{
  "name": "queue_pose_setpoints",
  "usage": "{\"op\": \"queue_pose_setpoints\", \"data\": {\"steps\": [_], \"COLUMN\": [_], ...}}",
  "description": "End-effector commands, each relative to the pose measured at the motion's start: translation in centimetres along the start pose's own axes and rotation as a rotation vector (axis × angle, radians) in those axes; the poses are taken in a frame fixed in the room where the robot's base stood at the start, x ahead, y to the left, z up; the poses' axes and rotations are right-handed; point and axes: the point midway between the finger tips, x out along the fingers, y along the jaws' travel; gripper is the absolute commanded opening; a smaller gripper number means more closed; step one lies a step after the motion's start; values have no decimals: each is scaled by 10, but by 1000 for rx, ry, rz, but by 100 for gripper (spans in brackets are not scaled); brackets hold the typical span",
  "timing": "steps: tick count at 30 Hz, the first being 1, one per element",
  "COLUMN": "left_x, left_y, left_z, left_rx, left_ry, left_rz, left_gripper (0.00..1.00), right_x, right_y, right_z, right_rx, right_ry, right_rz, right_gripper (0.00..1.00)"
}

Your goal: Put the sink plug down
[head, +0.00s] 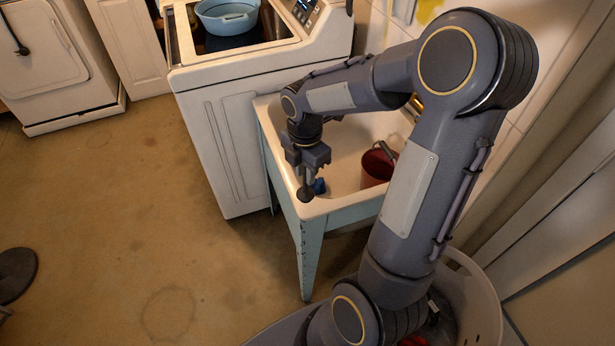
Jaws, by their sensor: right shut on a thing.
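My right gripper (308,174) points down over the near left rim of the white utility sink (345,205). It is shut on the sink plug (305,194), a small dark round piece just below the fingers. The plug shows in front of the sink's rim; I cannot tell whether it touches it. My left gripper is out of view.
A white washer (215,130) with a light blue basin (228,16) stands behind left. My right arm hides part of the sink. The floor at left is mostly clear.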

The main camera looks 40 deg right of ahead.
Motion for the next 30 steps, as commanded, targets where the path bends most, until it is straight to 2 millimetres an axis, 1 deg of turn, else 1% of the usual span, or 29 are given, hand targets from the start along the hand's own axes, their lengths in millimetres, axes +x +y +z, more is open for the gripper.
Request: {"op": "queue_pose_setpoints", "data": {"steps": [3, 6, 9, 17, 28, 29, 30], "left_x": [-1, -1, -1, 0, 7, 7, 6], "left_y": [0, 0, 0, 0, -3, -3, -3], "left_z": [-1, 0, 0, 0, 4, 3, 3], "left_rx": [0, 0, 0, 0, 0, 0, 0], "left_ry": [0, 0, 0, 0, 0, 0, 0], "left_rz": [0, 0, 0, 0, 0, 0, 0], "left_gripper": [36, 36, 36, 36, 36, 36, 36], "right_x": [14, 30, 38, 39, 51, 50, 49], "right_y": [0, 0, 0, 1, 0, 0, 0], "right_z": [8, 8, 7, 7, 7, 7, 7], "right_rx": [2, 0, 1, 1, 2, 2, 2], "right_ry": [0, -1, 0, -1, 0, 0, 0], "right_rz": [-6, -4, -2, 0, -1, -1, -1], "right_gripper": [0, 0, 0, 0, 0, 24, 30]}}
